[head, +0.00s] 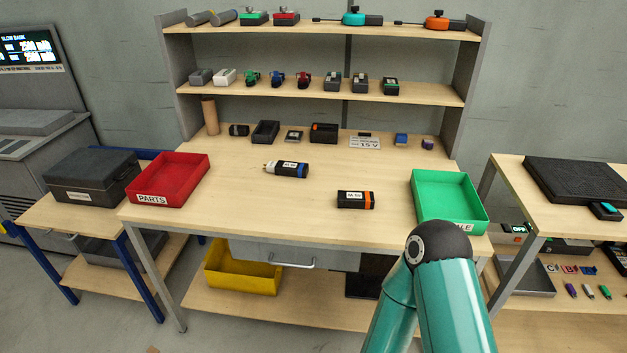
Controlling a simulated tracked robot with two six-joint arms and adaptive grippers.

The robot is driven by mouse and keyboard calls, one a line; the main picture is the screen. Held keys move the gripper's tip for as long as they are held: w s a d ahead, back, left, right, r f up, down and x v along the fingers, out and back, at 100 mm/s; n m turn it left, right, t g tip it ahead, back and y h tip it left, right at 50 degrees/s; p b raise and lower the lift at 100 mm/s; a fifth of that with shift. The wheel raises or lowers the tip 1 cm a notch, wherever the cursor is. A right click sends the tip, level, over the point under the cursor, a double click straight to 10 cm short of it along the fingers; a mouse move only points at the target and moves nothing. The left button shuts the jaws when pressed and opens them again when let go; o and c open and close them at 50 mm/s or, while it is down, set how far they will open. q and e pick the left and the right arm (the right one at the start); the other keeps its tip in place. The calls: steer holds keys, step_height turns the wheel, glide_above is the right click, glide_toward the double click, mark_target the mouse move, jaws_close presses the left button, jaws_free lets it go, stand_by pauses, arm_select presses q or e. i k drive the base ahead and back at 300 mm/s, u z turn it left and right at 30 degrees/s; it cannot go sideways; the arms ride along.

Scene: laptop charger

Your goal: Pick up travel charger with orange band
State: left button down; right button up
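The travel charger with the orange band (356,200) lies on the bench top, right of the middle. It is black with a white label, and its orange band is near its right end. A similar black charger with a blue band (287,169) lies further back and to the left, with metal prongs at its left end. A teal arm of mine rises at the lower right in front of the bench. Neither of my grippers shows in the head view. Nothing visible touches either charger.
A red PARTS tray (143,199) stands at the bench's left and a green tray (447,207) at its right. Several small devices line the back, by a 15 V sign (365,143). Shelves (320,92) rise behind. The bench front between the trays is mostly clear.

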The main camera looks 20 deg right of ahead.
mark_target(353, 199)
steer(key=z, duration=0.05)
steer(key=i, duration=1.15)
steer(key=z, duration=0.4)
